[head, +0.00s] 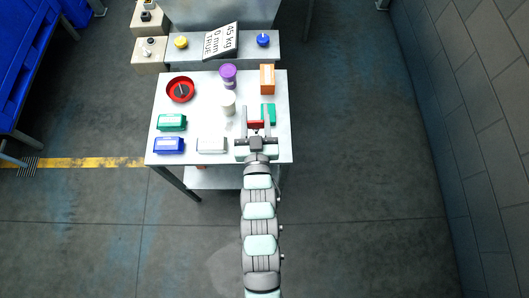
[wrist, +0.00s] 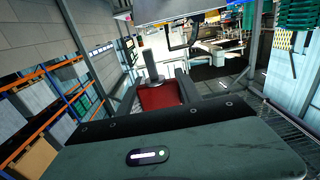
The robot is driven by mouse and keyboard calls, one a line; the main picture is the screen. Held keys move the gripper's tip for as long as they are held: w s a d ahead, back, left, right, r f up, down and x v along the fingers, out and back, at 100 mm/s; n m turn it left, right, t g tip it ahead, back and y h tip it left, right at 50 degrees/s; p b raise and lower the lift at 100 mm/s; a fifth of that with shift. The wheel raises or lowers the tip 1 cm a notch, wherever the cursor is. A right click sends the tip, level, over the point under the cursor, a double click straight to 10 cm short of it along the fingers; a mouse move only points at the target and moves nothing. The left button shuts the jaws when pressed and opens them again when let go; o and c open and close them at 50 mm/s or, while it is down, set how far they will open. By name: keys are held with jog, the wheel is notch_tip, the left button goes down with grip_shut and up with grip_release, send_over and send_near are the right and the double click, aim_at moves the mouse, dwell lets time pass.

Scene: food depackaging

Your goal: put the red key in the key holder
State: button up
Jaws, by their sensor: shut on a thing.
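The red key (head: 257,124) is between the fingers of my gripper (head: 258,122), over the right part of the table. In the wrist view its red body (wrist: 160,97) sits between the two dark fingers, with a grey post (wrist: 151,68) sticking out beyond it. My gripper is shut on the key. A green block (head: 268,112) lies just beyond the key in the head view. I cannot tell which thing is the key holder.
The white table (head: 205,130) also holds a red round dish (head: 180,90), a purple can (head: 228,75), a white cup (head: 228,103), an orange box (head: 267,78), and green (head: 172,122), blue (head: 169,145) and white (head: 211,145) boxes. A panel with yellow (head: 181,42) and blue (head: 263,39) knobs stands behind.

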notch_tip(320, 180, down, 7)
jog(key=w+b, duration=0.2)
jog(key=b, duration=1.4)
jog(key=shift+w+d+h, duration=0.2)
jog(key=shift+w+h, duration=0.1)
jog(key=shift+w, duration=0.05)
jog(key=shift+f+b, duration=5.05)
jog(key=shift+f, duration=4.7)
jog(key=shift+f, duration=0.1)
jog(key=o, duration=1.4)
jog(key=shift+c, duration=0.2)
